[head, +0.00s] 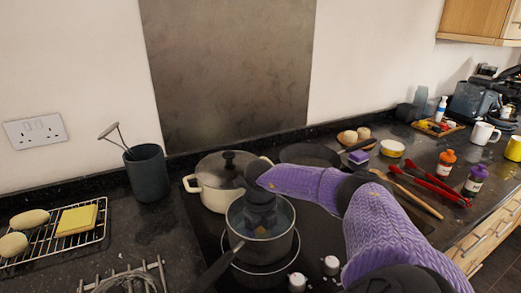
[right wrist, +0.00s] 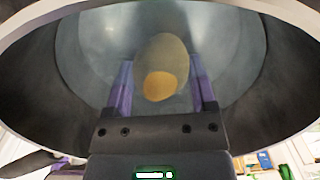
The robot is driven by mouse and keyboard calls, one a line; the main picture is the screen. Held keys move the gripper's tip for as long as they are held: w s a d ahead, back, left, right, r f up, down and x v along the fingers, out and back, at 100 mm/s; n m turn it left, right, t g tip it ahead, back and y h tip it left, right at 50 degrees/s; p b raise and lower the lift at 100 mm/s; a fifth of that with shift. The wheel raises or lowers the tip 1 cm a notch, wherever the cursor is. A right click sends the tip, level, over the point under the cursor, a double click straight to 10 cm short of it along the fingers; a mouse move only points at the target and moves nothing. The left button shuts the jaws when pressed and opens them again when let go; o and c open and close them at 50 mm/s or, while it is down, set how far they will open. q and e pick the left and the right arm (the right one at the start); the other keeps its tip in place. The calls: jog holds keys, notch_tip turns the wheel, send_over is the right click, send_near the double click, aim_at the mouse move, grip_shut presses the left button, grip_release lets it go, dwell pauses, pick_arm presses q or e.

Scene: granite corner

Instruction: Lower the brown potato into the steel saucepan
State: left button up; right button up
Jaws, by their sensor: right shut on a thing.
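The steel saucepan (head: 262,243) stands on the black hob in the head view, its dark handle pointing to the lower left. My right gripper (head: 262,225) points down into the pan's mouth, and its arm hides part of the far rim. In the right wrist view the pan's inner wall (right wrist: 95,50) surrounds the fingers. The brown potato (right wrist: 160,55) is between the purple fingers of my right gripper (right wrist: 161,85), which is shut on it. I cannot tell whether it touches the pan's bottom. The potato is hidden in the head view. My left gripper is out of view.
A lidded cream pot (head: 215,190) stands close behind the saucepan. A dark frying pan (head: 308,155) is behind my right arm. A wire rack (head: 35,248) with a yellow sponge (head: 76,220) is at left. Red utensils (head: 430,187) and bottles lie or stand at right.

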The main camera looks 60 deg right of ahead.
jog(key=o, duration=1.2)
